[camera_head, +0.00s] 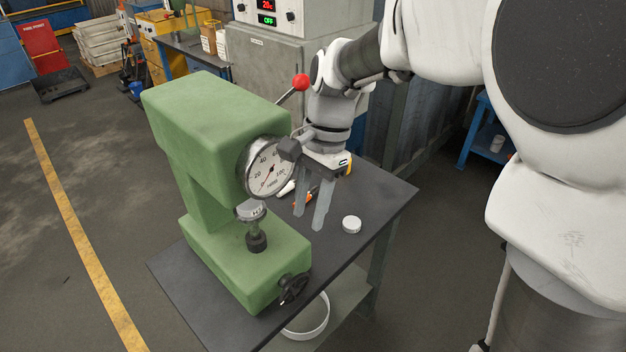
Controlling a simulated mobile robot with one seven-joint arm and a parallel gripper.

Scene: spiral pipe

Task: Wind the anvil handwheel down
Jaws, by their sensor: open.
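A green bench tester (205,130) with a round dial (268,168) stands on a dark table. The black handwheel (293,289) sits low at the front right of its base. The dark anvil post (256,241) rises from the base, with a pale labelled disc (251,211) at its top, below the dial. I cannot tell whether the disc touches anything above it. My gripper (309,220) points down to the right of the tester, above and behind the handwheel. Its two fingers are apart with nothing between them, and it does not touch the handwheel.
A lever with a red knob (300,82) sticks out of the tester near my wrist. A white disc (351,224) lies on the table (384,196) right of my fingers. Small orange and white items lie behind them. A round white tray (310,327) sits on the lower shelf.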

